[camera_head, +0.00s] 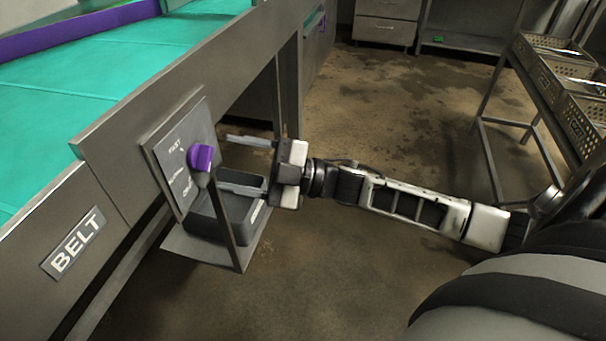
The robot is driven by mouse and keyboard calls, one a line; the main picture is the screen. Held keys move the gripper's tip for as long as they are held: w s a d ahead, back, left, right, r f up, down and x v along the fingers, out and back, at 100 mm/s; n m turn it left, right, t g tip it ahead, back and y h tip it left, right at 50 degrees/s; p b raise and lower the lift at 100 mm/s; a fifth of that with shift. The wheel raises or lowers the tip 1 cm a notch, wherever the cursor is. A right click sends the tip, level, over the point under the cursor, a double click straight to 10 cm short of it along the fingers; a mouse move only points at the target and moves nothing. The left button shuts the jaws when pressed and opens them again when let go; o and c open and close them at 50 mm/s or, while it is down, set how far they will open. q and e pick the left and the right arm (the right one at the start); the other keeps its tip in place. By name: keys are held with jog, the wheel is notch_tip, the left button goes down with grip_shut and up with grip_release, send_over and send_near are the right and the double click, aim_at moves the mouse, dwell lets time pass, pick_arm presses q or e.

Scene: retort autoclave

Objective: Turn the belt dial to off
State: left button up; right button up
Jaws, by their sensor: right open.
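The belt dial (201,157) is a purple knob on a grey panel (163,156) fixed to the side of the conveyor. The panel carries printed positions; the top one reads FAST and the lower ones are hard to read. The knob sits beside the upper labels; its exact setting cannot be told. My right gripper (226,163) comes in from the right and points at the knob. Its two fingers are spread apart, one higher and one lower, with their tips a little right of the knob, seemingly apart from it. My left gripper is out of view.
A BELT sign (74,243) is on the conveyor frame, below the teal belt (100,85). A dark grey bin (222,224) stands on a low shelf under the gripper, behind a metal strut. A rack with perforated trays (581,125) stands at right. The floor between is clear.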

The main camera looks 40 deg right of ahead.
pick_arm(q)
jog(key=shift+b, duration=0.35)
pick_arm(e)
jog(key=v, duration=1.2)
jog(key=shift+s, duration=0.15)
jog(key=shift+f, duration=0.1)
pick_arm(q)
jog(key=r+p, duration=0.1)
jog(key=p, duration=0.3)
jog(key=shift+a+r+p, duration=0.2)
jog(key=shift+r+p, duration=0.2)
pick_arm(e)
jog(key=s+a+f+m+h, duration=0.3)
jog(key=a+f+m+h, duration=0.3)
jog(key=m, duration=0.3)
jog(key=s+a+f+m+g+h, duration=0.1)
jog(key=s+a+f+m+h, duration=0.3)
jog(key=m, duration=0.5)
jog(key=a+f+h, duration=0.2)
jog(key=a+h, duration=0.1)
jog(key=shift+s+f+h, duration=0.15)
jog(key=shift+s+h, duration=0.2)
jog(key=shift+h, duration=0.05)
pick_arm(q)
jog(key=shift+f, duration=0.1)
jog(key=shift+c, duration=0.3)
pick_arm(e)
jog(key=shift+s+a+f, duration=0.15)
jog(key=shift+s+f, duration=0.05)
jog(key=shift+c, duration=0.3)
